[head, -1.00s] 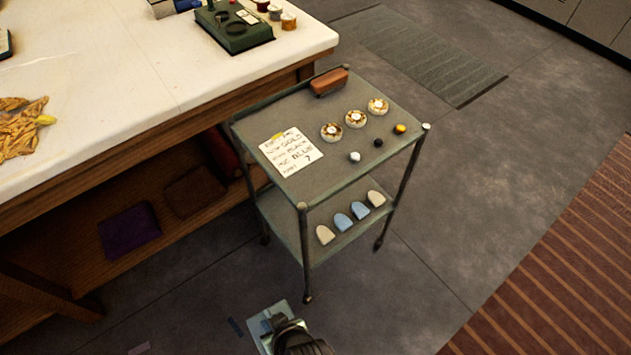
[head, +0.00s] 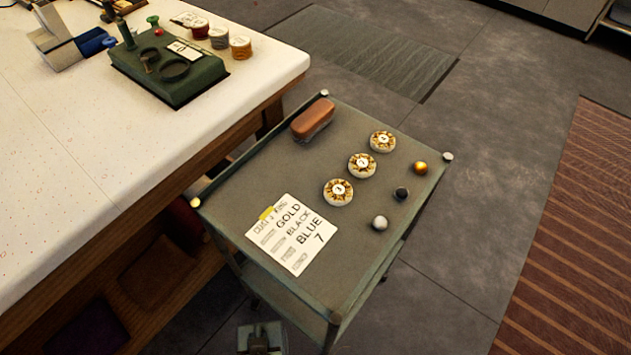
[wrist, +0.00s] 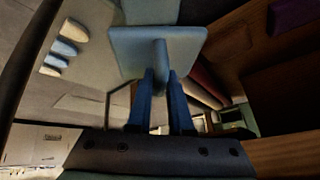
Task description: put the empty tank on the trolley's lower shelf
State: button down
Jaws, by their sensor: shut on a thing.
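My gripper (wrist: 161,82) is shut on the central fin of a pale blue-grey piece with a flat, wide plate (wrist: 128,42), which I take to be the tank. Whether it is empty does not show. In the head view the held piece (head: 262,337) is at the bottom edge, in front of the trolley's near side and apart from its top. The grey-green trolley (head: 300,175) stands beside the table. Its lower shelf (head: 288,309) is mostly hidden under the top. In the wrist view, several rounded beige and blue pads (wrist: 62,47) lie at upper left.
The trolley top holds a note (head: 292,235), a brown block (head: 312,122), three round decorated discs (head: 362,165) and three small knobs (head: 401,193). The white-topped table (head: 110,150) borders the trolley's left. Trolley posts edge the lower shelf.

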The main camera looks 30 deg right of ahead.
jog(key=f+m+h+b, duration=0.1)
jog(key=f+m+b, duration=0.1)
jog(key=b, duration=0.1)
jog(key=d+f+m+g+h+b, duration=0.1)
jog(key=f+m+b, duration=0.2)
jog(key=f+m+h+b, duration=0.1)
jog(key=f+m+b, duration=0.1)
jog(key=b, duration=0.1)
jog(key=shift+w+d+f+m+g+h, duration=0.15)
jog(key=shift+w+d+m+g+h, duration=0.15)
jog(key=shift+w+g+h, duration=0.1)
jog(key=shift+w+d+m+g+b, duration=0.2)
jog(key=shift+m+g+b, duration=0.25)
jog(key=shift+m, duration=0.25)
jog(key=w+d+b, duration=0.1)
jog(key=w+d, duration=0.3)
jog(key=d, duration=0.3)
jog(key=w+d+b, duration=0.1)
jog(key=w+d, duration=0.4)
jog(key=d, duration=0.3)
jog(key=shift+w+f, duration=0.2)
jog(key=shift+w, duration=0.05)
jog(key=shift+f, duration=0.1)
jog(key=c, duration=0.8)
grip_release()
jog(key=shift+c, duration=0.2)
